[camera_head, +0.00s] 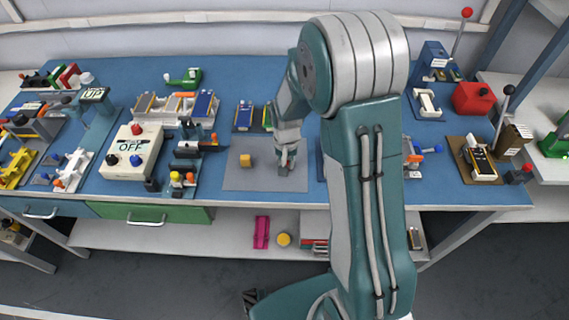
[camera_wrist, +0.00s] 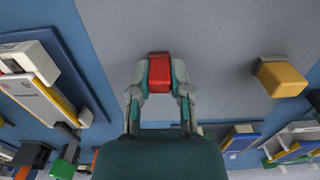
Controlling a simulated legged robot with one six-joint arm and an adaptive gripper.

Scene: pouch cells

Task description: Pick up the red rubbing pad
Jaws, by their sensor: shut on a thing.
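The red rubbing pad (camera_wrist: 159,73) is a small red block between the two fingertips of my gripper (camera_wrist: 160,80) in the wrist view. Both fingers touch its sides, and the gripper is shut on it. In the head view my gripper (camera_head: 287,158) points down over the right part of a grey mat (camera_head: 262,181) on the blue bench. The pad is mostly hidden there by the fingers. I cannot tell whether the pad touches the mat or is just above it.
A yellow block (camera_head: 245,160) sits on the mat, left of my gripper; it also shows in the wrist view (camera_wrist: 280,77). Cell trays (camera_head: 243,117) stand behind the mat. A white OFF box (camera_head: 131,152) is farther left. The mat's front left is clear.

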